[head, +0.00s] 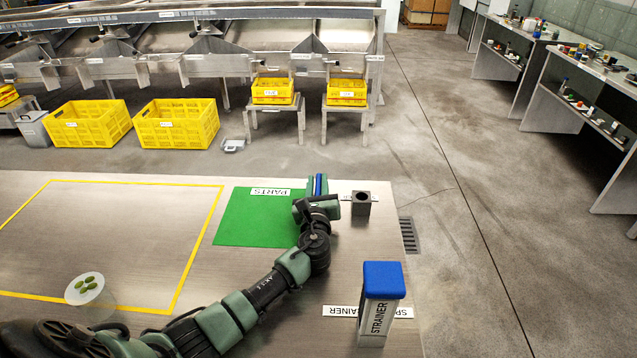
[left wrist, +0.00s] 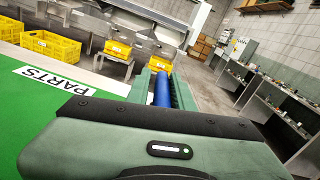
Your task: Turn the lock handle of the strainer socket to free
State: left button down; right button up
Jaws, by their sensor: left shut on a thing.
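The strainer socket (head: 361,205) is a dark square block with a round hole in its top, near the far right corner of the table. My left gripper (head: 318,185) is just left of it, over the edge of the green mat. It is shut on a blue handle (head: 319,183), which also shows as a blue cylinder between the fingers in the left wrist view (left wrist: 162,90). Where this handle joins the socket is hidden. A strainer (head: 374,318) with a blue top stands upright at the front right. My right gripper is out of view.
The green PARTS mat (head: 253,222) lies under and left of my left gripper. A clear cup (head: 88,290) with several green items stands at the front left. Yellow crates (head: 178,124) stand beyond the table.

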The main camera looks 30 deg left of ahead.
aim_at(318, 194)
pick_arm(q)
jog(key=shift+d, duration=0.2)
jog(key=c, duration=1.4)
grip_release()
jog(key=shift+w+d, duration=0.1)
jog(key=shift+o, duration=0.2)
jog(key=shift+s, duration=0.25)
jog(key=p+v, duration=0.3)
jog(key=v, duration=0.3)
jog(key=shift+s+d+r, duration=0.15)
jog(key=shift+s, duration=0.05)
jog(key=shift+s+d, duration=0.25)
jog(key=shift+s, duration=0.15)
